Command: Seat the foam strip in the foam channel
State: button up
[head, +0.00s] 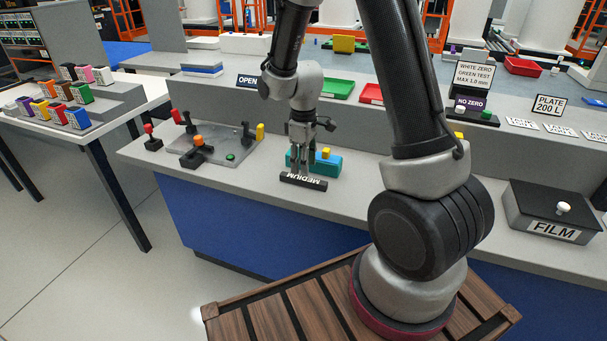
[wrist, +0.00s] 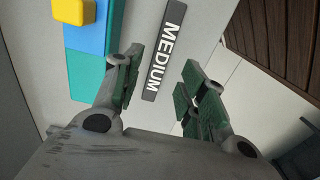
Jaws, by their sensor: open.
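My gripper (head: 305,165) points down over the near edge of the grey bench. In the wrist view its green-padded fingers (wrist: 162,72) are apart with nothing held between them. A dark bar marked MEDIUM (head: 303,182) lies at the bench's front edge, just below the gripper; in the wrist view it (wrist: 164,50) lies beyond the gap between the fingertips. A teal block (head: 328,164) with a yellow knob (head: 326,153) stands just behind the bar. I cannot tell which thing is the foam strip or the foam channel.
Left on the bench is a grey plate (head: 215,158) with levers and a green button. A dark FILM box (head: 552,212) with a white knob stands at the right. Red and green trays (head: 338,89) lie behind. A side table (head: 125,115) holds several coloured blocks.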

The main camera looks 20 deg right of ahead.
jog(key=s+d+r+m+t, duration=0.1)
jog(key=s+d+r+m, duration=0.1)
jog(key=s+r, duration=0.5)
jog(key=s+d+r+m+t, duration=0.2)
jog(key=s+r, duration=0.6)
jog(key=r, duration=0.8)
jog(key=shift+d+r+m, duration=0.15)
jog(key=shift+d+m, duration=0.25)
jog(key=shift+m, duration=0.7)
jog(key=shift+o, duration=0.6)
jog(key=s+d+r+m+t, duration=0.1)
jog(key=s+r+m, duration=0.1)
jog(key=s, duration=0.6)
jog(key=shift+m, duration=0.3)
jog(key=n+g, duration=0.4)
jog(key=n, duration=0.4)
send_over(303, 178)
jog(key=f, duration=2.2)
jog(key=shift+s+a+f, duration=0.15)
jog(key=shift+s+f, duration=0.15)
jog(key=shift+w+f+n, duration=0.15)
jog(key=shift+n, duration=0.15)
notch_tip(303, 178, down, 8)
jog(key=shift+w+r, duration=0.15)
jog(key=shift+r, duration=0.1)
